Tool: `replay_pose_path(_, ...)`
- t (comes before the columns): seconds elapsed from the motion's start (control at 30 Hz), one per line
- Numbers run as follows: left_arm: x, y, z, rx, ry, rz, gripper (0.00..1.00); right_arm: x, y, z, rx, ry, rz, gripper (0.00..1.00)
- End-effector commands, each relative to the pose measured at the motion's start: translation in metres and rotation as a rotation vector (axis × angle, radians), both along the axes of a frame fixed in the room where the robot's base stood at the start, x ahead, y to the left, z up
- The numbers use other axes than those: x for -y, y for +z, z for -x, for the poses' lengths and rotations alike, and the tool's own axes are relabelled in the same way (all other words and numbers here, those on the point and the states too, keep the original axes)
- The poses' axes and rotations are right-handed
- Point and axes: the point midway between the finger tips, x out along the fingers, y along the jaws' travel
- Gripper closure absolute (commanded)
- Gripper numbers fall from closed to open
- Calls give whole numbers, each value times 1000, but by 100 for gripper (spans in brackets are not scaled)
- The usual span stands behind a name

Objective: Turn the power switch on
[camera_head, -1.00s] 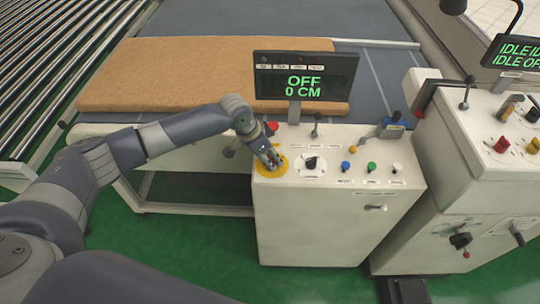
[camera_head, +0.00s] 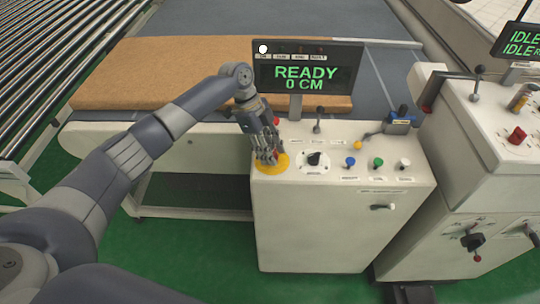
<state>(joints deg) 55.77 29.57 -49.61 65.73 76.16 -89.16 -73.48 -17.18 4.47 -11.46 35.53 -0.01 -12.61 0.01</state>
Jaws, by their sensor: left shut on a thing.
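The control box (camera_head: 300,225) stands in the middle with a row of controls on its top. A yellow disc (camera_head: 282,165) lies at the left of that top. My left gripper (camera_head: 268,160) points down onto the disc from above and is shut on the switch there, which its fingers mostly hide. The display (camera_head: 306,75) above the box reads READY and 0 CM, with a white lamp (camera_head: 263,49) lit at its upper left. My right gripper is not in view.
A black rotary knob (camera_head: 314,159) sits just right of my gripper. Blue (camera_head: 350,162), green (camera_head: 378,162) and white (camera_head: 404,163) buttons follow. A brown mattress (camera_head: 160,75) lies behind on the table. A second console (camera_head: 490,150) stands at the right.

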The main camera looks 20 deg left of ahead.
Motion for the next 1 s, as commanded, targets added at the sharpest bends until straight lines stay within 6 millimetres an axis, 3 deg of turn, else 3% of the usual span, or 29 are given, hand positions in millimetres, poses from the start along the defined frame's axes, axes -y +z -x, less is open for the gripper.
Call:
replay_pose_path(0.1, 1, -4, -1, 1, -98, 0, 90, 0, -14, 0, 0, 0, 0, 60)
replay_pose_path(0.5, 2, -2, -2, 1, -326, -1, 90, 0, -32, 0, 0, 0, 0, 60)
replay_pose_path(1.0, 1, 0, -2, 3, -380, -2, 90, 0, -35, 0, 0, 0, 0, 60)
